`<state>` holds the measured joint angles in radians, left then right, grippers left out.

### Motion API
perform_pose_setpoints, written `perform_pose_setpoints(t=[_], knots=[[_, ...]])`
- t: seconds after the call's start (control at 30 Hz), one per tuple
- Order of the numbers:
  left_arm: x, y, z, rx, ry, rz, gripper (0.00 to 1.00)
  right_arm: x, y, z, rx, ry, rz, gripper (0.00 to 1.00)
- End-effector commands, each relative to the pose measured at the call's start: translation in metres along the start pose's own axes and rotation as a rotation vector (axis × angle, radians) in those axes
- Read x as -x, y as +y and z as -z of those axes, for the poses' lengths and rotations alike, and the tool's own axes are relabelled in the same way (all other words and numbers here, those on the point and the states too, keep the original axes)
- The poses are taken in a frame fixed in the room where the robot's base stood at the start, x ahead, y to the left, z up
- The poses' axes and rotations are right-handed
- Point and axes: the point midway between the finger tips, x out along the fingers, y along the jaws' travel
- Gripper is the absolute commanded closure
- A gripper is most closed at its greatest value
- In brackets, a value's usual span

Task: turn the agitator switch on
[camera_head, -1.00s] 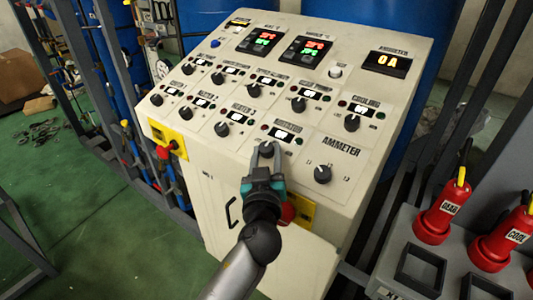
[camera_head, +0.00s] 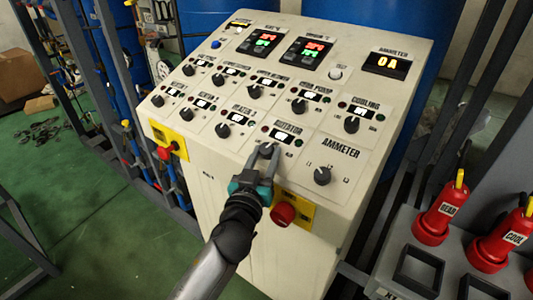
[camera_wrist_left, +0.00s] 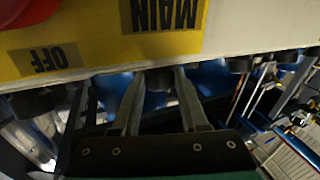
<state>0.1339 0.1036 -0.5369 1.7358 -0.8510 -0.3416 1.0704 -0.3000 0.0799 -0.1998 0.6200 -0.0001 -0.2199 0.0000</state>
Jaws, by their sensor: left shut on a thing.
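The agitator switch is a dark rotary knob (camera_head: 267,149) on the sloped front of the cream control panel, below the plate labelled AGITATOR (camera_head: 288,130). My left gripper (camera_head: 265,153) has its two grey fingers on either side of this knob and is shut on it. In the left wrist view the fingers (camera_wrist_left: 160,92) flank a dark knob (camera_wrist_left: 158,78). The knob's pointer direction is mostly hidden by the fingers. My right gripper is not in view.
The ammeter knob (camera_head: 322,176) is close on the right, and a heater knob (camera_head: 222,130) is up to the left. A red main button (camera_head: 283,214) on a yellow plate juts out just below. Red labelled bottles (camera_head: 436,219) stand in a grey rack at right.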

Motion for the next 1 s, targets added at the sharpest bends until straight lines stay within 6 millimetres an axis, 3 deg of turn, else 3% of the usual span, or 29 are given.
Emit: perform_pose_setpoints(t=[0.47,1.0], knots=[[-0.004,-0.011,0.005,-0.151,0.019,-0.422,1.0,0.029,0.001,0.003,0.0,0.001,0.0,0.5],[-0.006,-0.013,0.004,-0.249,0.035,-0.744,1.0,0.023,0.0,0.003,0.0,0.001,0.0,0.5]])
